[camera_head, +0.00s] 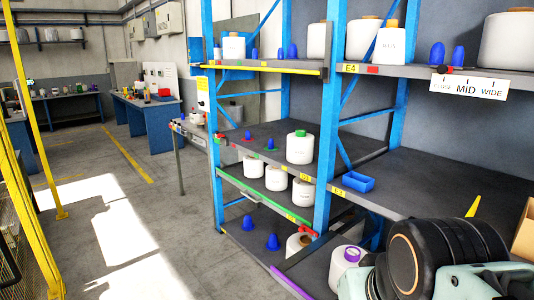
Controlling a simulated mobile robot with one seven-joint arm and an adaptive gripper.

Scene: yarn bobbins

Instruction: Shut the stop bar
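No part is clearly recognizable as the stop bar. Bars or strips run along the front edges of the blue-framed shelves: a yellow one (275,68) at the upper left, a green one (255,192) on the lower left shelf, and a purple one (290,283) at the bottom. A small red piece (308,231) sits near the right end of the lower left shelf edge. Whether any of these swings or slides cannot be told. Part of my own arm fills the bottom right corner and hides the shelf behind it. My gripper is not in view.
White bobbins (300,148) and blue cones (248,135) stand on the shelves. A blue tray (358,181) lies on the middle right shelf.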

